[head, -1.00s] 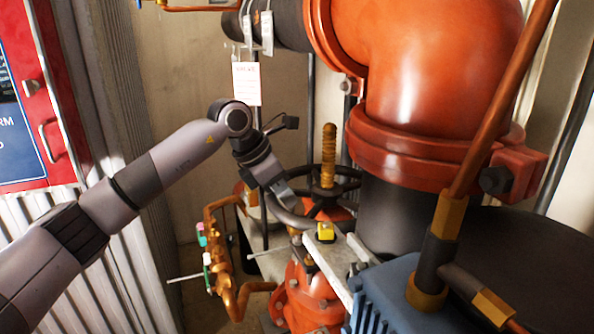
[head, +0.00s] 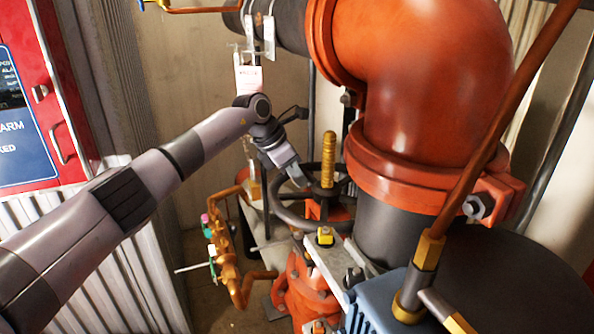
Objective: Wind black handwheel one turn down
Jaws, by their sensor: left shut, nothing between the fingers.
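The black handwheel (head: 285,214) lies roughly level around a brass-coloured threaded stem (head: 328,160), above an orange valve body (head: 303,290). My left gripper (head: 300,181) comes in from the upper left and points down at the wheel's far left part. It is shut with nothing held. Its tips overlap the wheel in the head view; whether they touch the rim I cannot tell. Part of the wheel's rim is hidden behind the gripper. My right gripper is not in view.
A large red-orange pipe elbow (head: 430,80) stands close right of the wheel. A blue ribbed motor housing (head: 380,305) is in front. Copper piping (head: 228,262) with small valves stands to the left. A white tag (head: 248,78) hangs behind my arm. A red alarm panel (head: 60,60) is far left.

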